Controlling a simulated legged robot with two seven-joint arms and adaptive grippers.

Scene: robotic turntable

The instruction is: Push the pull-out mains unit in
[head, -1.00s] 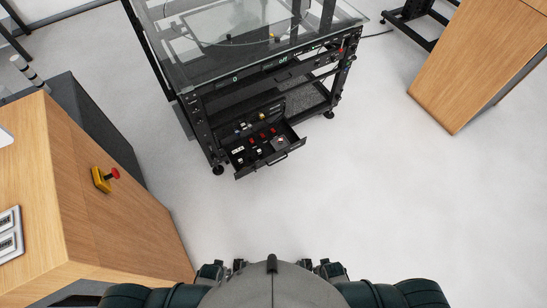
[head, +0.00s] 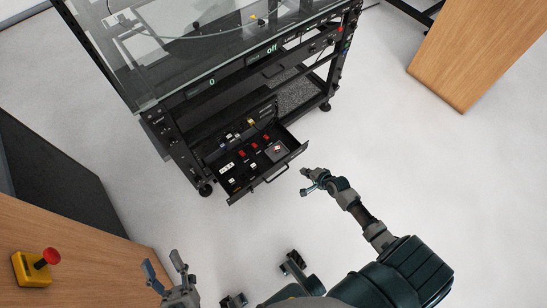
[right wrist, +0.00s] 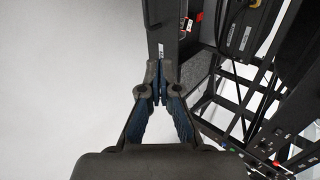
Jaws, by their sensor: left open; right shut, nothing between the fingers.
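The pull-out mains unit (head: 233,190) is a black drawer with red and white switches and a front handle. It sticks out low from the black turntable frame (head: 176,137) in the head view. My right gripper (head: 306,182) is shut and empty, just right of the drawer's front corner and apart from it. It also shows in the right wrist view (right wrist: 157,68), fingertips together, with the dark panel of the drawer or frame beyond it. My left gripper (head: 166,272) is open and empty at the bottom left, away from the drawer.
A wooden cabinet (head: 90,245) with a yellow and red stop button (head: 36,266) stands at the left. Another wooden cabinet (head: 475,50) is at the top right. A glass top (head: 215,50) covers the turntable frame. The pale floor before the drawer is clear.

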